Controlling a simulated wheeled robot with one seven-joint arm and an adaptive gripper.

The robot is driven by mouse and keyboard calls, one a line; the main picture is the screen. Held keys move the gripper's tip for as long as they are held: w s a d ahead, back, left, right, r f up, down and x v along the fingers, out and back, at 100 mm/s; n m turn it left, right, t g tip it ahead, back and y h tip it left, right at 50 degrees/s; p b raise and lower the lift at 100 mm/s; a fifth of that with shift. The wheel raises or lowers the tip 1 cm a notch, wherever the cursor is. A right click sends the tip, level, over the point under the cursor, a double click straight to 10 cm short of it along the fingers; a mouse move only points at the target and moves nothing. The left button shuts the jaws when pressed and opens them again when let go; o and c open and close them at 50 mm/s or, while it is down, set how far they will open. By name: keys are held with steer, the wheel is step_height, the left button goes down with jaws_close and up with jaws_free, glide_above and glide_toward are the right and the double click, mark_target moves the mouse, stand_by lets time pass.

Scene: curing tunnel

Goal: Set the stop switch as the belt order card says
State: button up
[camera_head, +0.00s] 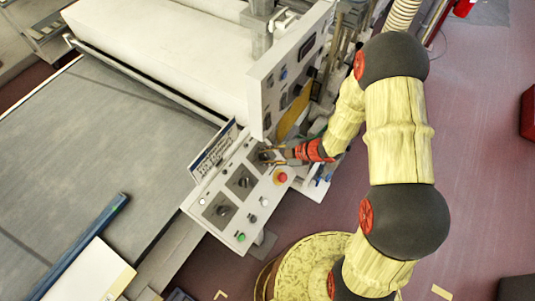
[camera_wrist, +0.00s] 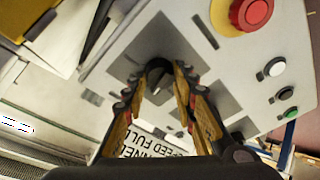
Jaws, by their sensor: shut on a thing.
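A white sloping control panel (camera_head: 234,197) carries three dark rotary knobs on grey plates: a near one (camera_head: 222,210), a middle one (camera_head: 243,182) and a far one at my gripper (camera_head: 268,156). In the wrist view my gripper (camera_wrist: 159,80) has its fingers on either side of a dark round knob (camera_wrist: 158,70), shut on it. Which knob is the stop switch cannot be read. The order card (camera_head: 213,150) stands upright at the panel's left edge. In the wrist view the card (camera_wrist: 150,142) shows partly, with "SPEED FULL" legible and the rest hidden by my fingers.
A red mushroom button (camera_head: 281,177) on a yellow ring sits close beside my gripper. A green button (camera_head: 239,237) and small dark buttons are on the panel's front side. A taller upright panel (camera_head: 287,75) stands behind. A grey belt (camera_head: 110,150) lies left.

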steer(key=m, duration=0.4)
steer(key=shift+s+t+p, duration=0.1)
steer(key=shift+t+p, duration=0.25)
steer(key=shift+t, duration=0.05)
steer(key=shift+f+m+t, duration=0.1)
steer(key=shift+m+t, duration=0.2)
steer(key=shift+m, duration=1.6)
steer(key=o, duration=1.1)
steer(key=shift+d, duration=0.1)
steer(key=v, duration=1.2)
